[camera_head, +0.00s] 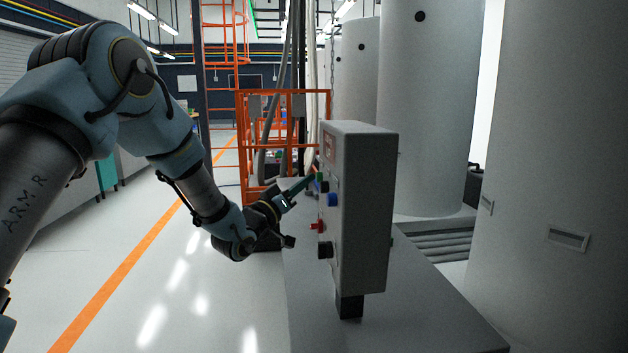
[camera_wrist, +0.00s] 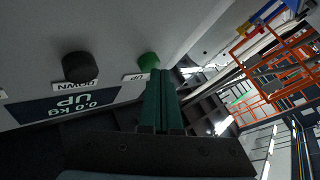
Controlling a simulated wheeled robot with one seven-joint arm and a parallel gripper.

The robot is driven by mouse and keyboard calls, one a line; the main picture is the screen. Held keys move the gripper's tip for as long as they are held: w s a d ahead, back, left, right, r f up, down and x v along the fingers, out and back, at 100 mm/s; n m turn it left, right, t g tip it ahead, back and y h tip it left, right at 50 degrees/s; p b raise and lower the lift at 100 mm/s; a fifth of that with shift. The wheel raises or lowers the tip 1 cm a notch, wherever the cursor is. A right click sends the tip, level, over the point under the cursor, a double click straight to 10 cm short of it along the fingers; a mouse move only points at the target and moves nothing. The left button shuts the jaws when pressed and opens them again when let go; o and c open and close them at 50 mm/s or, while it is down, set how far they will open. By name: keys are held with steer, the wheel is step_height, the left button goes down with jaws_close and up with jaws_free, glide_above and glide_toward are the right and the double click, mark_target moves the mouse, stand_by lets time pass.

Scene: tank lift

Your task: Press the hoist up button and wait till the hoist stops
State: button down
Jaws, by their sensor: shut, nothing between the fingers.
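A grey control box (camera_head: 362,205) stands on a post, its button face turned left. The green button, labelled UP, (camera_wrist: 149,62) is near the top of that face, and it also shows in the head view (camera_head: 321,177). My gripper (camera_wrist: 162,74) has its two green fingers together with nothing between them. In the head view the gripper (camera_head: 312,178) points at the green button. The fingertips are at or very near the button; I cannot tell if they touch. A black button labelled DOWN (camera_wrist: 78,67) is beside it.
Blue (camera_head: 332,199), red (camera_head: 318,226) and black (camera_head: 325,250) controls sit lower on the box. An orange cage frame (camera_head: 240,150) stands behind. Large pale tanks (camera_head: 428,110) fill the right. The floor on the left (camera_head: 150,270) is clear.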

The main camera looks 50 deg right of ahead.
steer(key=shift+s+d+b, duration=0.3)
steer(key=shift+s+d, duration=0.2)
steer(key=shift+s, duration=0.15)
stand_by(0.7)
steer(key=shift+w+a, duration=0.1)
steer(key=shift+w+a+b, duration=0.3)
steer(key=shift+w+a, duration=0.25)
steer(key=shift+a, duration=0.15)
steer(key=w+a+b, duration=0.1)
steer(key=w+a, duration=0.3)
steer(key=shift+a+b, duration=0.3)
steer(key=shift+a, duration=0.1)
steer(key=shift+w, duration=0.1)
stand_by(0.4)
